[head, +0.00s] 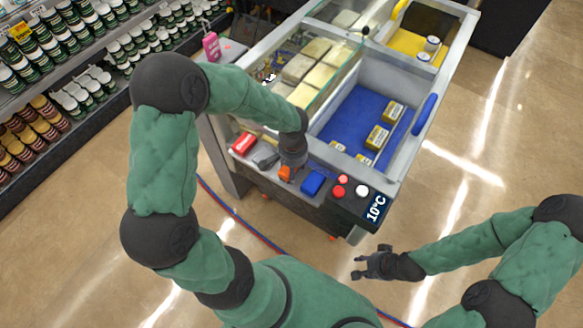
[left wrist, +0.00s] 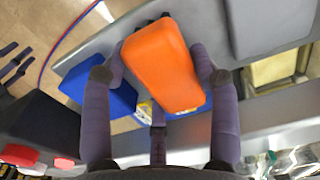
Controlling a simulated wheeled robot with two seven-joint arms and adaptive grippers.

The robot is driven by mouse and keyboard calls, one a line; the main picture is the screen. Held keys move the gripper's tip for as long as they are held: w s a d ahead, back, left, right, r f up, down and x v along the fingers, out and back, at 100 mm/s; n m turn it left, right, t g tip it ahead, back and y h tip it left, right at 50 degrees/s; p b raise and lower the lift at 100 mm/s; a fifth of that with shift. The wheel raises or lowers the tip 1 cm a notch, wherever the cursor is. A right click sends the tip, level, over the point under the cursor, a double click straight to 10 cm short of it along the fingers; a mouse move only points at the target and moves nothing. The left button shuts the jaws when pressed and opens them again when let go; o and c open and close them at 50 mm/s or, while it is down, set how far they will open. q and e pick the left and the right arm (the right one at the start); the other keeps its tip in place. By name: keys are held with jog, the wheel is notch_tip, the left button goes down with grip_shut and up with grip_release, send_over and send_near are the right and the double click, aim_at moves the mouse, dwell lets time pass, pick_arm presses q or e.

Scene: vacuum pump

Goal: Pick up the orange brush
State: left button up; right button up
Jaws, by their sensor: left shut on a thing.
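The orange brush (head: 287,173) is at the front ledge of the freezer counter, partly hidden under my left gripper (head: 291,164) in the head view. In the left wrist view the brush (left wrist: 163,62) fills the space between the fingers of my left gripper (left wrist: 158,68). The gripper is shut on it, with a finger against each side. I cannot tell whether the brush still touches the ledge. My right gripper (head: 370,263) is open and empty above the floor, apart from the counter.
A blue block (head: 312,183) lies right of the brush, and a grey block (head: 265,157) and red block (head: 243,143) lie left. Red and white buttons (head: 350,187) are further right. A blue bin (head: 357,118) holds several yellow boxes. Stocked shelves (head: 60,60) stand left.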

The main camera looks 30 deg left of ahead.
pick_arm(q)
jog(key=shift+r, duration=0.25)
notch_tip(320, 180, up, 10)
jog(key=shift+r+p, duration=0.1)
jog(key=shift+p, duration=1.05)
jog(key=o, duration=0.5)
jog(key=c, duration=0.4)
